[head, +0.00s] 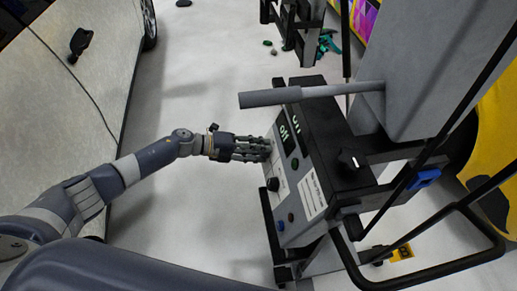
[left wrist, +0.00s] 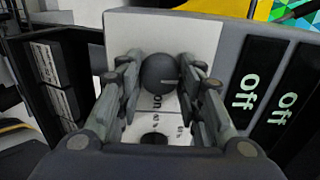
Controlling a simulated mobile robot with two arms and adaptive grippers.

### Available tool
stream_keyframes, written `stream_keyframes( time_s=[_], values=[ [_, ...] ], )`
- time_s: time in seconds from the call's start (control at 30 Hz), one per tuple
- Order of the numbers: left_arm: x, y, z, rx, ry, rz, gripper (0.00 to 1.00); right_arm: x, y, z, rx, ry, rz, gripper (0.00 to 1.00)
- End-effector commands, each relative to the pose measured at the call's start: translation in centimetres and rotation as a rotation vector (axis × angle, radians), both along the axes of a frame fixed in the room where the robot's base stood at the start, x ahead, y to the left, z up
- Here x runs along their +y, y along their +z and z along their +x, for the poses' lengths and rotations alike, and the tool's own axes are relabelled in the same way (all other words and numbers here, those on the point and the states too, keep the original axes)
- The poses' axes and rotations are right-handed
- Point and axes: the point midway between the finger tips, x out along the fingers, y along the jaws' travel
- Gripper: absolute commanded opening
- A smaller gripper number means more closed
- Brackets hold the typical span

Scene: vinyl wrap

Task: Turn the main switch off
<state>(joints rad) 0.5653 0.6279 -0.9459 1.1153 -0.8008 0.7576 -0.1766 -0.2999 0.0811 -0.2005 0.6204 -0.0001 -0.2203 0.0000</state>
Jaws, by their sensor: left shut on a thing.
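The control panel (head: 296,190) is the grey face of a machine right of centre in the head view. My left gripper (head: 266,149) reaches it from the left. In the left wrist view its two fingers (left wrist: 166,88) are closed around a dark round knob (left wrist: 161,71), the main switch, on a white plate marked "on" below it. My right gripper is not in view.
A second dark knob (head: 273,184) sits lower on the panel, near small red and blue buttons and a white label (head: 312,193). A grey bar (head: 270,97) juts out above the panel. A pale car-like body (head: 60,110) stands left; the floor between is clear.

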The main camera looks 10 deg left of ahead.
Motion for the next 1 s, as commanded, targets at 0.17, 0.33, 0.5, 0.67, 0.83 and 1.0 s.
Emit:
stream_keyframes(
  time_s=[0.17, 0.33, 0.5, 0.67, 0.83, 1.0],
  values=[
    [0.0, 0.0, 0.1, 0.002, 0.004, -0.002, 0.1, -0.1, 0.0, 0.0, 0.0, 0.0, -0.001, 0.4],
    [0.0, 0.0, 0.1, 0.001, 0.004, -0.002, 0.39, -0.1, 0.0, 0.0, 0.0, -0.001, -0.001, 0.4],
    [0.0, 0.0, 0.1, 0.001, 0.003, -0.001, 0.56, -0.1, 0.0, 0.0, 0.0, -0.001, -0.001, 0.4],
    [0.0, 0.0, 0.0, 0.0, 0.001, -0.001, 0.56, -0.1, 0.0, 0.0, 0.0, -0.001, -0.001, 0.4],
    [0.5, 0.1, -0.1, 0.0, 0.002, 0.0, 0.56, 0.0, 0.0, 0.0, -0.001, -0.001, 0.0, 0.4],
    [2.7, 1.0, -1.0, 0.0, 0.003, 0.003, 0.56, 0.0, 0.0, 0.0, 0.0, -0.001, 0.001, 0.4]
  ],
)
